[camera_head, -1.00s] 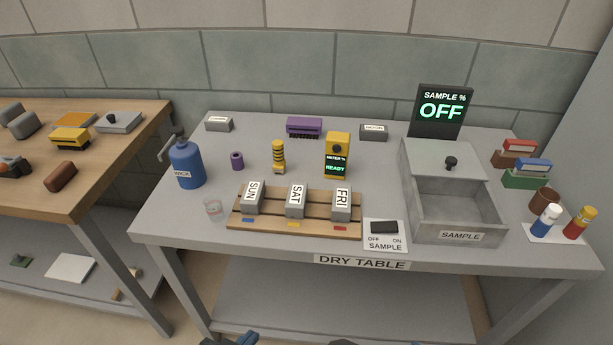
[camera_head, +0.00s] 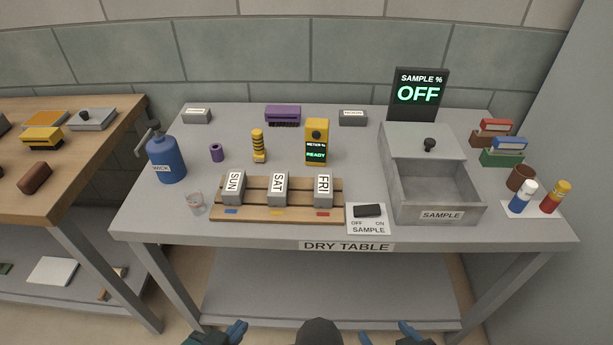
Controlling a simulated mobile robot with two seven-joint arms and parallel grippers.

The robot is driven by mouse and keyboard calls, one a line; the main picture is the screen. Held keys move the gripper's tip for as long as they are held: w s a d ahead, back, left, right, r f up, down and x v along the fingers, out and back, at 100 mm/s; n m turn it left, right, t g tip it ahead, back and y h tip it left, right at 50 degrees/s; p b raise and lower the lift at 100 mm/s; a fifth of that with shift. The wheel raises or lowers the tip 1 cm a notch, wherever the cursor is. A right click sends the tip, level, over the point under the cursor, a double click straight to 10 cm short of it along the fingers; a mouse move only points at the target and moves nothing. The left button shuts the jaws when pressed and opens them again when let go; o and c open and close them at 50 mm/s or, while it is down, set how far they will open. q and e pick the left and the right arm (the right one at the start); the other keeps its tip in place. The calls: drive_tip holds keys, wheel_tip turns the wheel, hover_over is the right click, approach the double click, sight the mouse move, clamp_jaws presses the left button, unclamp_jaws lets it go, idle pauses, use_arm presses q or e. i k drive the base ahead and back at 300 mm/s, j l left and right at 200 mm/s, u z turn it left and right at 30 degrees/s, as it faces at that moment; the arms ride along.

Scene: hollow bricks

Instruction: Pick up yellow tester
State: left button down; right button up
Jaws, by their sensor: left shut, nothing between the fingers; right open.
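A yellow tester (camera_head: 317,132) with a dark front and a green-lit screen reading "METER % READY" stands upright on the grey table, behind the wooden rack. A smaller yellow-and-black ribbed piece (camera_head: 259,146) stands to its left. My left gripper (camera_head: 236,331) shows only in part at the bottom edge, shut and empty, below and in front of the table. My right gripper (camera_head: 408,331) is at the bottom edge further right, open and partly cut off. Both are well away from the tester.
The slatted rack (camera_head: 300,213) holds grey SUN, SAT and FRI bricks in front of the tester. A blue WICK bottle (camera_head: 166,158) and a clear cup (camera_head: 196,204) stand left. A switch card (camera_head: 368,226) and open SAMPLE box (camera_head: 398,205) stand right. The OFF display (camera_head: 417,110) is behind.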

sight(259, 155)
drive_tip(key=i+z, duration=0.15)
drive_tip(key=z, duration=0.35)
drive_tip(key=i+j+z, duration=0.15)
drive_tip(key=z, duration=0.3)
